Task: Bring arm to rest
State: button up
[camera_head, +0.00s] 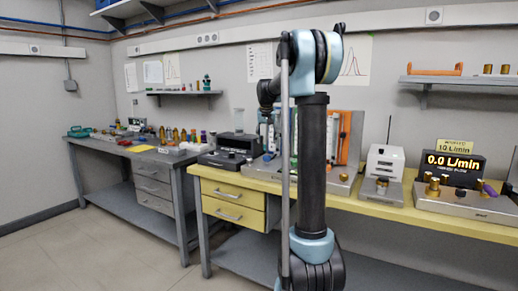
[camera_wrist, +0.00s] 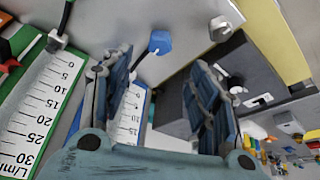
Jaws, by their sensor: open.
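My gripper (camera_wrist: 160,65) is open in the wrist view, with its two dark blue-grey fingers apart and nothing between them. Beyond the fingers are a blue knob (camera_wrist: 159,42) and white scale panels with numbers, one of them green-edged (camera_wrist: 40,100). I cannot tell how near the fingers are to these. In the head view my arm (camera_head: 312,150) rises in front of the yellow-topped bench (camera_head: 395,205) and bends over at the top. My gripper cannot be made out clearly there, and my arm covers part of the panels behind it.
The yellow bench holds an orange-framed panel (camera_head: 340,135), a white box (camera_head: 385,162) and a display reading 0.0 L/min (camera_head: 453,167). A grey bench (camera_head: 130,150) with bottles stands at left. A wall shelf (camera_head: 460,79) is at upper right. The left floor is clear.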

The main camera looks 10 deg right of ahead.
jog(key=s+f+n+g, duration=0.1)
jog(key=s+f, duration=0.2)
jog(key=s, duration=1.2)
jog(key=s+f, duration=0.4)
jog(key=s, duration=1.1)
jog(key=s+f+n+g, duration=0.1)
jog(key=s+f, duration=1.6)
jog(key=s, duration=0.4)
jog(key=shift+s+d+y, duration=0.3)
jog(key=shift+s+y, duration=0.1)
jog(key=shift+w+f, duration=0.25)
jog(key=shift+w, duration=0.25)
